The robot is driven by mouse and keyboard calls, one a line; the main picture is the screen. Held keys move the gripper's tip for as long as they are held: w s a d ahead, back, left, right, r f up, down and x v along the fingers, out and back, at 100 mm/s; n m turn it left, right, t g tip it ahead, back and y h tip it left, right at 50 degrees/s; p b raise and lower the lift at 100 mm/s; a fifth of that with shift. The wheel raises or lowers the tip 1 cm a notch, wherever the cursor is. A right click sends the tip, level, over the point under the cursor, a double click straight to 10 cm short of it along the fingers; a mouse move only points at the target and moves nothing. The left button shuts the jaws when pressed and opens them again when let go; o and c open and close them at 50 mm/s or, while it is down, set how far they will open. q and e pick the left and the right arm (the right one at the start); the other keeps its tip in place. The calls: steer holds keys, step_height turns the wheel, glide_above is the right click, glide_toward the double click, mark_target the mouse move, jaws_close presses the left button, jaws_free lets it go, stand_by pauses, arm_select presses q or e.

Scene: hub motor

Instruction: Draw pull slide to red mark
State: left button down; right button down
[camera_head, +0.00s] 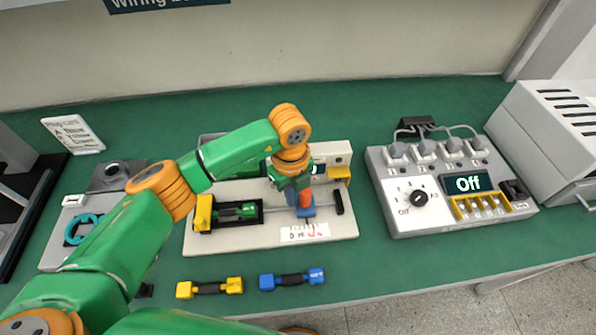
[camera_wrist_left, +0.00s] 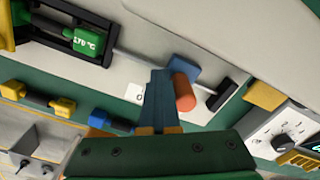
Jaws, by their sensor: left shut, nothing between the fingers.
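The slide is a blue block (camera_head: 306,212) with an orange-red knob (camera_head: 305,198) on a thin grey rod. The knob also shows in the wrist view (camera_wrist_left: 184,92), with the blue block (camera_wrist_left: 183,67) behind it. A white scale label (camera_head: 305,232) with reddish marks at its right lies below the rod; the fingers hide much of it in the wrist view. My left gripper (camera_head: 295,205) points down at the rod, shut and empty. In the wrist view its blue-grey fingers (camera_wrist_left: 159,85) stand just left of the knob; I cannot tell whether they touch. My right gripper is not in view.
The rod runs from a black housing with a green block (camera_head: 235,212) to a black end bar (camera_head: 339,202) on a pale board (camera_head: 345,225). Yellow (camera_head: 210,288) and blue (camera_head: 292,279) dumbbell-shaped pieces lie in front. A control box reading Off (camera_head: 450,185) stands right.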

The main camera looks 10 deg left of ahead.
arm_select(q)
steer(key=shift+w+d+b, duration=0.2)
steer(key=shift+d+b, duration=0.15)
steer(key=shift+d, duration=0.35)
steer(key=shift+a, duration=0.1)
steer(key=shift+s+a+r+p, duration=0.1)
steer(key=shift+s+a+p, duration=0.1)
steer(key=shift+a+p, duration=0.35)
step_height(320, 180, up, 8)
steer(key=p, duration=0.6)
steer(key=shift+f, duration=0.2)
